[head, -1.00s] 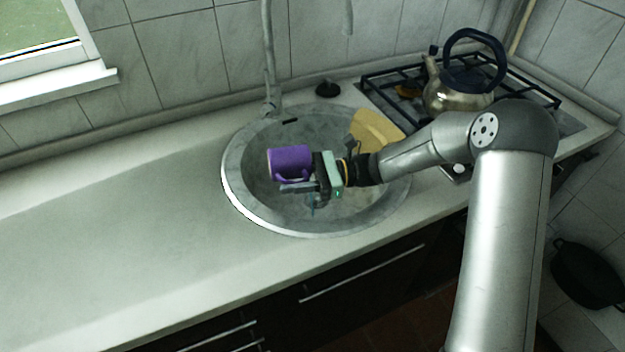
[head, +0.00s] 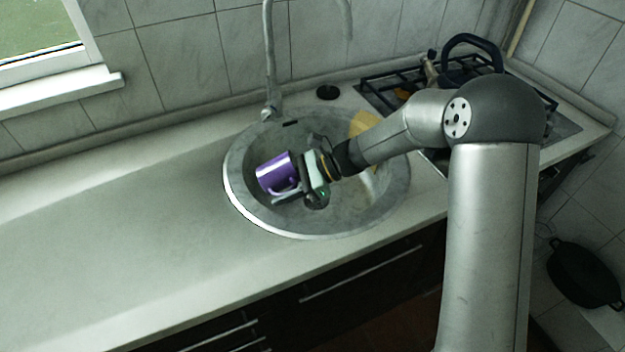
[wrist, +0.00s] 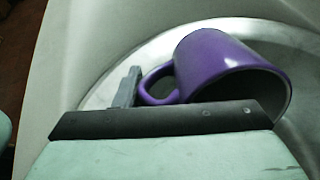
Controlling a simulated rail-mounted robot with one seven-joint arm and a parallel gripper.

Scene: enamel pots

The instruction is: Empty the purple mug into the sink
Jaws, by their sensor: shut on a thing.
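The purple mug (head: 275,174) is held over the round grey sink (head: 233,190), left of its middle, and leans to one side. My gripper (head: 289,193) is at the mug's right side, shut on it at the handle. In the wrist view, the mug (wrist: 215,62) lies tipped, with its open mouth toward the lower right and a dark inside. The handle loop is beside a grey finger (wrist: 125,88). What is in the mug cannot be made out. The sink's rim (wrist: 112,78) shows behind it.
The tap (head: 270,100) rises at the sink's back edge. A yellowish thing (head: 363,123) is at the sink's back right, partly behind my arm. A kettle (head: 472,65) stands on the hob at the right. The counter (head: 130,220) left of the sink is clear.

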